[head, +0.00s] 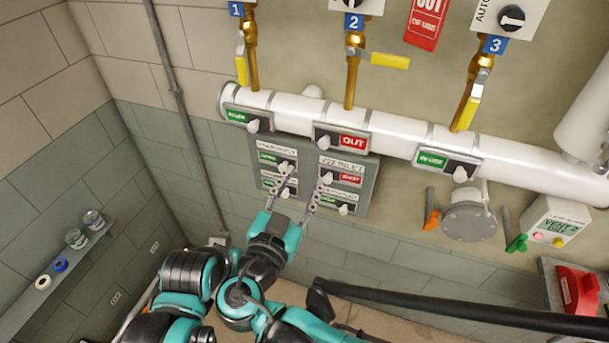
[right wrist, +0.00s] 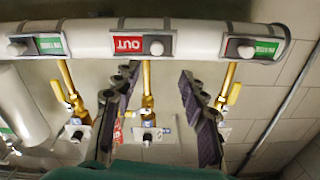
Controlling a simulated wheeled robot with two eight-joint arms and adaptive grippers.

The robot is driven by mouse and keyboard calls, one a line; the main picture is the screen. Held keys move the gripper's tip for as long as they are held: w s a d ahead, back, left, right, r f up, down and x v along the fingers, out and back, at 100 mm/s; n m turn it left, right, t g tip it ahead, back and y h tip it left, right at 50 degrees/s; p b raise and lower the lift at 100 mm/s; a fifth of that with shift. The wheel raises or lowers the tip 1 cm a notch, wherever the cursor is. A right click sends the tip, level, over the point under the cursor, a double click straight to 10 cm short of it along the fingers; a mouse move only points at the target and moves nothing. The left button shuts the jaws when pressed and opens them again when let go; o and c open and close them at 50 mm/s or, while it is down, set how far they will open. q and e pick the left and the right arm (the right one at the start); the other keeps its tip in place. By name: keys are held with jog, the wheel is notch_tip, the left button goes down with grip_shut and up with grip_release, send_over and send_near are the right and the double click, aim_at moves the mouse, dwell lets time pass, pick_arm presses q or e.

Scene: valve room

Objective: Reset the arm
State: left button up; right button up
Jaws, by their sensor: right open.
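My right gripper (head: 304,182) is in the middle of the head view, at the end of my teal and black arm. Its two fingers are apart with nothing between them. They point up toward the grey switch panel (head: 268,188) on the wall and overlap its lower part; I cannot tell whether they touch it. In the right wrist view the open fingers (right wrist: 158,85) reach toward the white pipe (right wrist: 195,38), seen upside down, with a red OUT plate (right wrist: 128,45) beyond them. My left gripper is not in view.
The white pipe (head: 390,128) carries several sliding plates. Three brass valves with yellow handles, such as valve 2's handle (head: 390,60), stand above it. A white box (head: 546,222) and a red object (head: 577,290) are at right. A shelf (head: 60,260) with jars is at left.

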jog(key=shift+d+f, duration=0.1)
dwell(0.3)
jog(key=d+f+n+g+b, duration=0.2)
jog(key=d+f+g+b, duration=0.65)
jog(key=d+f, duration=0.95)
jog(key=s+d+f+n+g+y+b, duration=0.1)
jog(key=s+f+y+b, duration=0.1)
jog(key=f+b, duration=0.3)
jog(key=s+d+f+n+y+b, duration=0.2)
jog(key=s+f+b, duration=0.3)
jog(key=f, duration=0.7)
jog(key=shift+s+d+f+g+y+b, duration=0.25)
jog(key=shift+f+g+y+b, duration=0.1)
jog(key=shift+y+b, duration=0.2)
